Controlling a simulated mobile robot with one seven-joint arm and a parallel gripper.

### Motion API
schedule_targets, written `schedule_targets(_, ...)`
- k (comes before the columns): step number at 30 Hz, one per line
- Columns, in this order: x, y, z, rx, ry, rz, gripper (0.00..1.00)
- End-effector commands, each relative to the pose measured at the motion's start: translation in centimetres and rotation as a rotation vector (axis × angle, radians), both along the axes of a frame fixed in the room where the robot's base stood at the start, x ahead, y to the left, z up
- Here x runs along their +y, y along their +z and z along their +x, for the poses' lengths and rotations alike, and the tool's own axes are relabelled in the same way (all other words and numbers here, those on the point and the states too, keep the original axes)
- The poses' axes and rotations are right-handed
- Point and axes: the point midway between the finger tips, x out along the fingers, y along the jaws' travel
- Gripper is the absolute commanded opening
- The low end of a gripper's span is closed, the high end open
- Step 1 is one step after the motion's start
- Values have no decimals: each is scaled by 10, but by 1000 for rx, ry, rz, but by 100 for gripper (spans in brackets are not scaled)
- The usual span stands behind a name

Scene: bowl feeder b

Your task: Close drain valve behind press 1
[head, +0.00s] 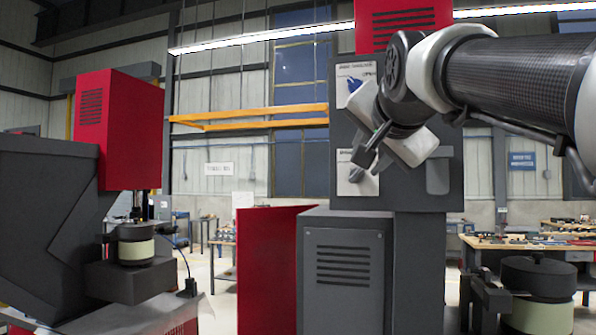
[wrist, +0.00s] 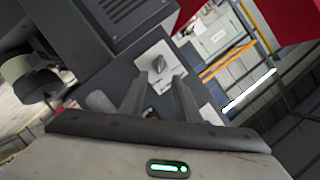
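A dark grey machine cabinet (head: 424,140) with a red top bears two white plates. The upper plate (head: 345,98) carries a blue handle (head: 354,84) and a label too small to read. The lower plate (head: 344,184) is partly hidden behind my gripper in the head view. In the wrist view a white plate (wrist: 146,53) with a grey lever (wrist: 158,65) lies just beyond my fingertips. My gripper (wrist: 158,84) is open and looks empty, its fingers apart in front of that plate. I cannot tell whether they touch the lever, or which plate belongs to the drain valve.
A dark machine with a red housing (head: 118,128) stands at the left. A red panel (head: 268,268) and a vented grey box (head: 343,275) stand low in front of the cabinet. A round dark-topped unit (head: 538,290) is at lower right, near a workbench (head: 520,242).

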Motion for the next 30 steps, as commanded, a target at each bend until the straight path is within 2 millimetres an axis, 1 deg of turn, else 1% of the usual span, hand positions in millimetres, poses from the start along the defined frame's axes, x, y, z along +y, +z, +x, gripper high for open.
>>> schedule_targets(1,0,-4,12,4,0,0,30)
schedule_targets(6,-2,-13,47,4,0,-1,30)
schedule_targets(9,-2,-18,64,2,0,-2,30)
schedule_targets(13,-3,-22,80,1,0,-1,30)
schedule_targets(18,-3,-25,90,1,0,-1,30)
schedule_targets(26,-3,-26,91,0,0,-1,30)
schedule_targets(27,-3,-26,91,0,0,-1,26)
schedule_targets(29,-3,-26,91,0,0,-1,16)
schedule_targets(30,-3,-26,91,0,0,-1,9)
